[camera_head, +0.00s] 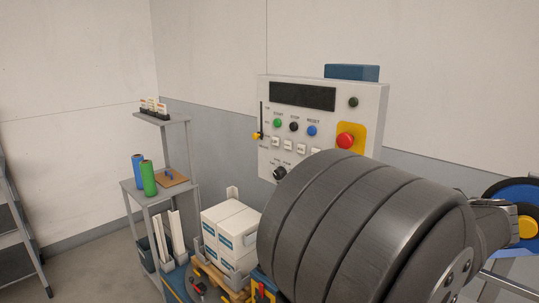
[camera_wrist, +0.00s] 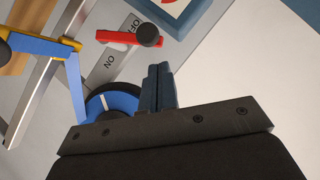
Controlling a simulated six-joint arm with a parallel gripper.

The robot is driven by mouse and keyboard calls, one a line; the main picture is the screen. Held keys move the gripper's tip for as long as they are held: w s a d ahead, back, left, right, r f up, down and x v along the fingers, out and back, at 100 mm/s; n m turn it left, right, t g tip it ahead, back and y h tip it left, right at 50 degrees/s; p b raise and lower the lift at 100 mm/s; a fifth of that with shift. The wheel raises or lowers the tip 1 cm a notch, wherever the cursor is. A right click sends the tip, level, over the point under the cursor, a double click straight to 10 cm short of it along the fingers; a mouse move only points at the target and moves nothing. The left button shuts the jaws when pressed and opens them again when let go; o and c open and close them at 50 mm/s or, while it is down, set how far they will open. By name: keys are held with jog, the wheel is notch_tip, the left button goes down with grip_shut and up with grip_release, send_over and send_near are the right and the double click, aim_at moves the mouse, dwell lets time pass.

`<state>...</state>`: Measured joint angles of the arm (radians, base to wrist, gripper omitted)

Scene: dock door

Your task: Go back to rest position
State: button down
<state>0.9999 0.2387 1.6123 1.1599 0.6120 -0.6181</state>
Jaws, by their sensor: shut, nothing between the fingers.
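My gripper (camera_wrist: 158,72) shows in the wrist view, its two dark fingers pressed together with nothing between them. It points towards a grey panel marked ON and OFF (camera_wrist: 122,45). A red handle with a dark knob (camera_wrist: 120,37) lies across this panel, beyond the fingertips. A blue round dial or wheel (camera_wrist: 122,101) is just left of the fingers, partly covered by the gripper body. I cannot tell whether the fingers touch anything. In the head view my arm fills the lower right, and the gripper's fingers cannot be made out.
A control panel (camera_head: 267,130) with buttons and a red emergency stop (camera_head: 345,141) stands behind my arm. White boxes (camera_head: 232,224) sit on a small pallet. A grey shelf (camera_head: 136,188) holds blue and green cylinders. A blue and yellow lever (camera_wrist: 40,46) is at the wrist view's left.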

jog(key=shift+r, duration=0.1)
jog(key=d+r+v, duration=0.1)
jog(key=d+v, duration=0.2)
jog(key=v, duration=0.9)
jog(key=w+f, duration=0.7)
jog(key=w, duration=0.3)
jog(key=s+d+f+m+t+y, duration=0.1)
jog(key=s+d+f+m+t, duration=0.3)
jog(key=s+d+m+t, duration=0.1)
jog(key=shift+s+d+m+t+y, duration=0.3)
jog(key=shift+s+d+m+t, duration=0.1)
jog(key=shift+d+m, duration=0.35)
